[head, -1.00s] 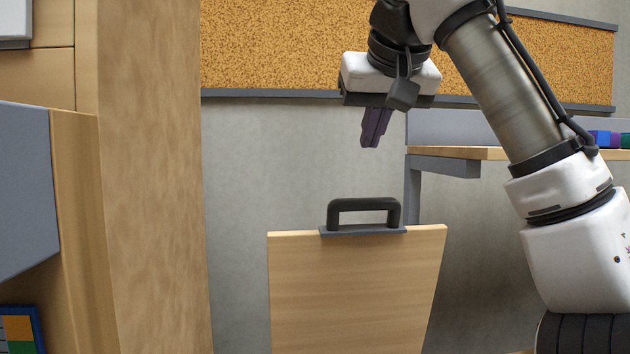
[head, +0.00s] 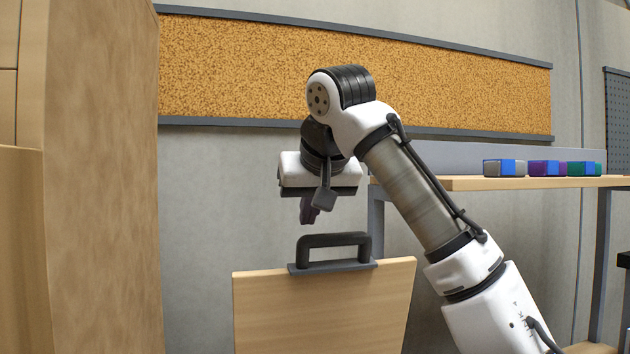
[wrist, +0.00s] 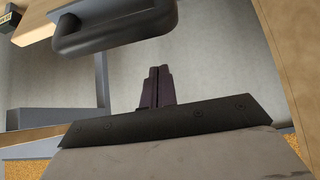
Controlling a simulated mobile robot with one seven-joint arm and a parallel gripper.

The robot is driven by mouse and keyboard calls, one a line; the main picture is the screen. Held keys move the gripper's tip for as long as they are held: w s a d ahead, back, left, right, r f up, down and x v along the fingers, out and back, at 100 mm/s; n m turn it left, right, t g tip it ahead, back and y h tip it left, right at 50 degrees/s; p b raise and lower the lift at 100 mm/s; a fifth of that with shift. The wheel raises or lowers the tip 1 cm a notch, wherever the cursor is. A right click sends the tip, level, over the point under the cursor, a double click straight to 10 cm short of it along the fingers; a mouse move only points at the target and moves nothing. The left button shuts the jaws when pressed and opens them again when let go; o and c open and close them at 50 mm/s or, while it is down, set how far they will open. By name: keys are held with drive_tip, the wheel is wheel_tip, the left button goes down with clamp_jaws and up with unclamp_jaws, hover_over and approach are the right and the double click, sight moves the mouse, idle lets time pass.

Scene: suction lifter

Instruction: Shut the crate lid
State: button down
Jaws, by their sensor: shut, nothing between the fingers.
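The crate lid (head: 325,305) is a light wooden panel standing upright, with a dark handle (head: 334,239) on a grey plate at its top edge. The lower part of the lid and the crate body are out of view. My gripper (head: 309,217) points down with its fingers together and empty, just above and left of the handle in the head view. In the wrist view the fingers (wrist: 157,72) are closed, and the handle (wrist: 115,28) lies ahead of them and to the left, apart from them.
A tall wooden cabinet (head: 100,180) stands at the left. Behind on the right is a wooden bench (head: 500,183) with several coloured blocks (head: 545,168). A cork board (head: 240,70) hangs on the grey wall.

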drive_tip(key=shift+s+d+f, duration=0.2)
drive_tip(key=shift+s, duration=0.35)
drive_tip(key=shift+s+d+f, duration=0.15)
drive_tip(key=shift+s+f, duration=0.05)
drive_tip(key=shift+s, duration=0.4)
drive_tip(key=shift+s+d+f, duration=0.2)
drive_tip(key=shift+s, duration=0.35)
drive_tip(key=shift+s+d+f, duration=0.1)
drive_tip(key=shift+f, duration=0.05)
